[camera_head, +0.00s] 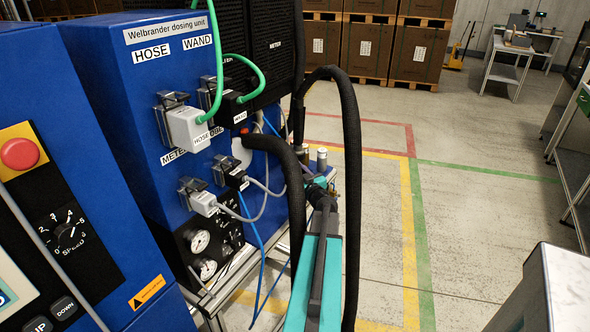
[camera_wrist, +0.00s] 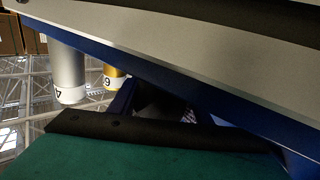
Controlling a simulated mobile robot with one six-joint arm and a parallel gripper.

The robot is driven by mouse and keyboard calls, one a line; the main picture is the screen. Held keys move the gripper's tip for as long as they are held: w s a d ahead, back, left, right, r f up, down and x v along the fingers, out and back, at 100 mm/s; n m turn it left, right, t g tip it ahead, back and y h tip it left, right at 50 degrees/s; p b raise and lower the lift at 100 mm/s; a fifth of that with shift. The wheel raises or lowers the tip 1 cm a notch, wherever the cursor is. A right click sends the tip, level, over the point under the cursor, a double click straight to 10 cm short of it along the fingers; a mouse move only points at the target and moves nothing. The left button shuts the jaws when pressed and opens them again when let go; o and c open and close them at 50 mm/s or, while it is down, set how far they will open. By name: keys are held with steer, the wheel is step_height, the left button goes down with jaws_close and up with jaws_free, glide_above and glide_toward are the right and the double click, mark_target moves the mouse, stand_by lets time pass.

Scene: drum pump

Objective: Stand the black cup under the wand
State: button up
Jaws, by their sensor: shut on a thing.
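In the wrist view, my gripper (camera_wrist: 165,115) is mostly hidden behind its dark front bar. It is shut on a dark thing (camera_wrist: 158,103) that shows only as a small patch, so I cannot tell whether this is the black cup. In the head view, my teal arm reaches from the bottom centre toward the right side of the blue dosing unit (camera_head: 115,90), and its end is hard to make out. I cannot pick out the wand itself. A WAND label (camera_head: 198,40) is on the unit, above a black plug (camera_head: 229,108) with a green cable.
Thick black hoses (camera_head: 351,150) loop beside my arm. A silver cylinder (camera_head: 322,158) stands near its end. The wrist view shows a silver cylinder (camera_wrist: 68,72) and a gold one (camera_wrist: 113,80) close by.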

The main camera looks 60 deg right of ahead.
steer(key=shift+f, duration=0.2)
steer(key=o, duration=1)
steer(key=shift+o, duration=0.2)
steer(key=shift+s+r, duration=0.1)
steer(key=shift+r, duration=0.05)
steer(key=b+v, duration=0.1)
steer(key=v, duration=1)
steer(key=shift+s+a, duration=0.15)
steer(key=shift+s, duration=0.25)
